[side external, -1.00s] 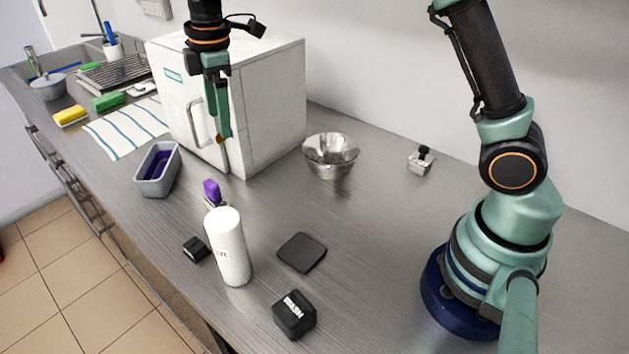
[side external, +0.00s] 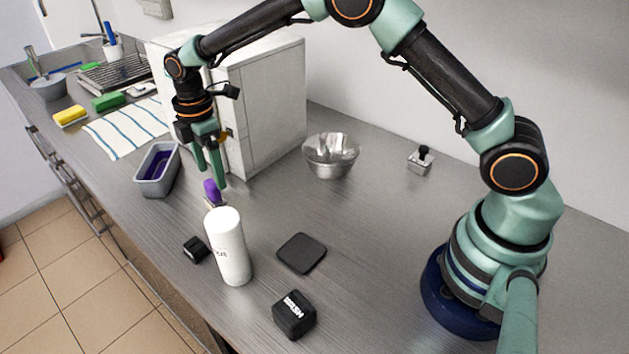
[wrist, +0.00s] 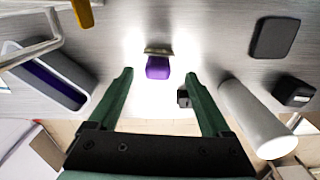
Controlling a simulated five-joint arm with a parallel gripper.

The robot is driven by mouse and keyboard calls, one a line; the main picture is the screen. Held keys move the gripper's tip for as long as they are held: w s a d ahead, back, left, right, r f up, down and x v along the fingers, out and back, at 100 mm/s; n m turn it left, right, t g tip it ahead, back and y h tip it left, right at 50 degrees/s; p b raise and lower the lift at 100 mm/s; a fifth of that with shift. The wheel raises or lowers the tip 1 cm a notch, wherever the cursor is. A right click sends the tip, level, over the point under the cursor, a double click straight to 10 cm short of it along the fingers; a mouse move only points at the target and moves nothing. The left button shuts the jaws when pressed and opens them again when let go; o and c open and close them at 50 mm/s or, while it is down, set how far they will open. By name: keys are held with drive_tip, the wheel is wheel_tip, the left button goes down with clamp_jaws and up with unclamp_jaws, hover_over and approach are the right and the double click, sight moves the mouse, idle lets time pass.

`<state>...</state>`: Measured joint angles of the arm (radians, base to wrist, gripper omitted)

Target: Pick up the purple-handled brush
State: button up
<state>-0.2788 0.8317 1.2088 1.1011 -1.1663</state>
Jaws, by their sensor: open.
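The purple-handled brush (side external: 212,190) stands on the steel counter behind the white bottle, which hides its lower part in the side view. In the wrist view its purple handle (wrist: 158,68) shows just beyond and between my fingertips, with a pale brownish strip at its far end. My gripper (side external: 210,181) points down over the brush in the side view, its green fingers apart.
A white bottle (side external: 229,250) stands close in front of the brush. A grey tub (side external: 157,170) with purple inside is to the left, a white freezer (side external: 270,100) behind. A small black block (side external: 195,249), black pad (side external: 302,253) and metal bowl (side external: 331,155) are nearby.

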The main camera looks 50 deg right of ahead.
sight(210, 182)
drive_tip(key=shift+w+a+f, duration=0.1)
drive_tip(key=shift+a+f, duration=0.05)
drive_tip(key=shift+f, duration=1.05)
drive_tip(key=shift+w+a+f, duration=0.1)
drive_tip(key=shift+f, duration=1.05)
clamp_jaws()
drive_tip(key=shift+r, duration=0.15)
